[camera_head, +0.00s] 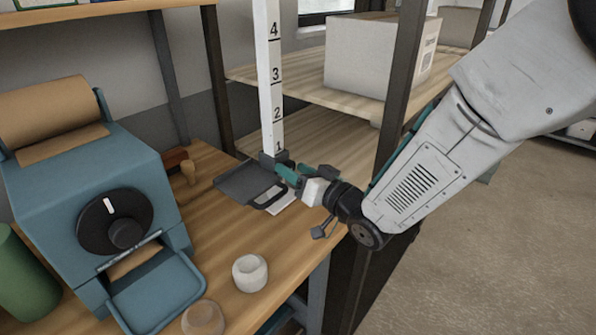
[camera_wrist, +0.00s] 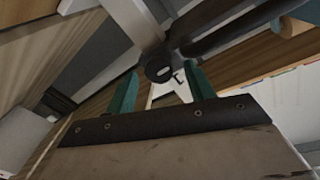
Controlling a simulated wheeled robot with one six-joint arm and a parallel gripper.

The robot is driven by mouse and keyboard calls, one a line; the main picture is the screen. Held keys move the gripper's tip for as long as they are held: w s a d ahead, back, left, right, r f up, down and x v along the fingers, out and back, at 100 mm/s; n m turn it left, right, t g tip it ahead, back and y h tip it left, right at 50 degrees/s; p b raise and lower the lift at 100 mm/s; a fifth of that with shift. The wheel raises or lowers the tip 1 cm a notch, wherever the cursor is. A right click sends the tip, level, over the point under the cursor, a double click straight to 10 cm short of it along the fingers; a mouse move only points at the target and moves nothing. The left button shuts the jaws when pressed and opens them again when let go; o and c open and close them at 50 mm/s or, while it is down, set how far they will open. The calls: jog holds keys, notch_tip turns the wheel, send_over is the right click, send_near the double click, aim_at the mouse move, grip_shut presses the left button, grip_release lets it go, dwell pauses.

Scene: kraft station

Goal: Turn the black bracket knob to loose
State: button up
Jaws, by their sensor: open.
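The black bracket (camera_head: 268,159) sits at the foot of a white upright scale (camera_head: 270,80) marked 1 to 4, above a dark grey flat plate (camera_head: 246,184). My gripper (camera_head: 288,172) is close to the bracket, to its right in the head view. In the wrist view my gripper (camera_wrist: 163,76) is open, its two teal fingers spread apart. A dark round end, which looks like the bracket knob (camera_wrist: 159,70), shows between and beyond the fingertips. I cannot tell if they touch it. In the head view the knob is not distinct, and its setting cannot be read.
A blue dispenser (camera_head: 75,200) with a kraft paper roll (camera_head: 55,105) and black dial (camera_head: 115,220) stands at the left. A white ring-shaped object (camera_head: 250,273) sits on the wooden table (camera_head: 285,245). A shelf post (camera_head: 400,85) and white box (camera_head: 375,55) are behind.

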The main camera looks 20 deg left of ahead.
jog(key=c, duration=1)
jog(key=shift+o, duration=0.2)
jog(key=shift+n, duration=1.6)
jog(key=o, duration=1)
jog(key=shift+c, duration=0.2)
jog(key=v, duration=0.8)
jog(key=shift+f, duration=0.2)
